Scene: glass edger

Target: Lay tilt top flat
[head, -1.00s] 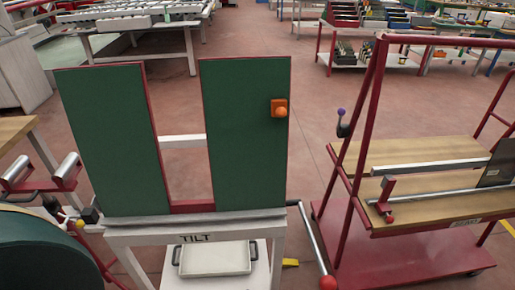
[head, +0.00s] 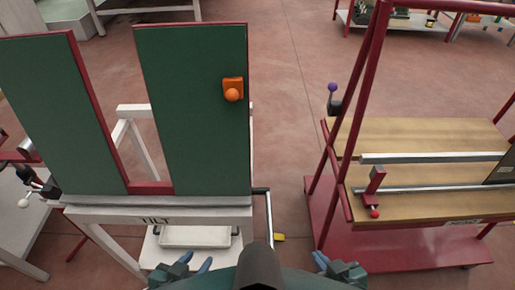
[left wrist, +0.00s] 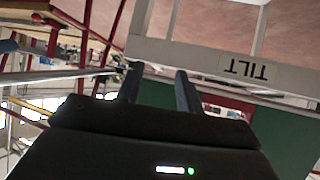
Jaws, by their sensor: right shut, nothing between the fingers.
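The tilt top has two dark green panels (head: 195,110) with red edges. It stands steeply raised on a white frame (head: 185,213) labelled TILT. An orange knob (head: 232,92) sits on the right panel. My right gripper (head: 320,259) is shut and empty, right of the crank.
A red cart (head: 400,240) with wooden shelves and a metal bar stands close on the right. A white tray (head: 195,236) lies under the frame. A lever with dark and white knobs (head: 38,186) is at the left. Clear floor (head: 285,110) lies between frame and cart.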

